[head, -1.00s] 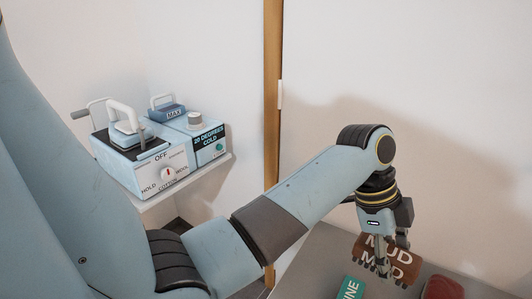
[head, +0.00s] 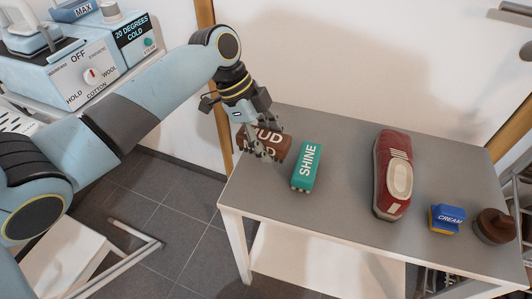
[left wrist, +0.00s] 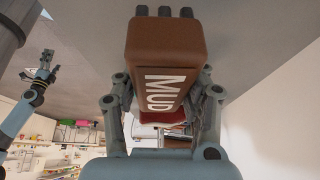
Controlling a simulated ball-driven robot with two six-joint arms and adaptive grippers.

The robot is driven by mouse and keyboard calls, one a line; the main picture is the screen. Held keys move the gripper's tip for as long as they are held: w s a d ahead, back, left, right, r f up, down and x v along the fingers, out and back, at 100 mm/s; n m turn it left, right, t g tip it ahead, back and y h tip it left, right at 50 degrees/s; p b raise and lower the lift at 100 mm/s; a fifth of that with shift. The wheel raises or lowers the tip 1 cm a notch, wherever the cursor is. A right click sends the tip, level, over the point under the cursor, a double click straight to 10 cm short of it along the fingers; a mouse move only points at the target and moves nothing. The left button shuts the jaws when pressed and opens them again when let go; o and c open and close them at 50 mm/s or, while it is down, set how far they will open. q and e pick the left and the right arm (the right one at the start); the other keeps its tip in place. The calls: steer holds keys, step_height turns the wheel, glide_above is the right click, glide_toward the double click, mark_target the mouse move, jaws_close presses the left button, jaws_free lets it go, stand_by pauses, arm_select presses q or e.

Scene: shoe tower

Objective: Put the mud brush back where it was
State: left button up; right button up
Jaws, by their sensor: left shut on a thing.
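The brown mud brush (head: 274,138) is at the far left end of the grey table (head: 345,215) in the head view. My left gripper (head: 263,153) is shut on it, one finger on each side. In the left wrist view the brush (left wrist: 160,62) sits between the fingers with its "MUD" lettering showing and dark bristle tufts at one end. I cannot tell whether it touches the tabletop. My right gripper (left wrist: 42,68) shows small at the left of the left wrist view, away from the brush; its opening is unclear.
A teal shine brush (head: 307,166) lies just right of the mud brush. Further right are a red shoe (head: 382,205), a blue cream box (head: 446,218) and a brown round item (head: 495,227). The tabletop between shine brush and shoe is clear. A control box (head: 92,75) stands at upper left.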

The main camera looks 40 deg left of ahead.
mark_target(267, 165)
arm_select(q)
step_height(267, 165, down, 4)
steer(key=shift+a+f, duration=0.1)
steer(key=shift+f, duration=0.05)
stand_by(0.3)
steer(key=shift+f+b, duration=0.15)
steer(key=shift+b, duration=0.2)
steer(key=o, duration=1.3)
steer(key=shift+o, duration=0.2)
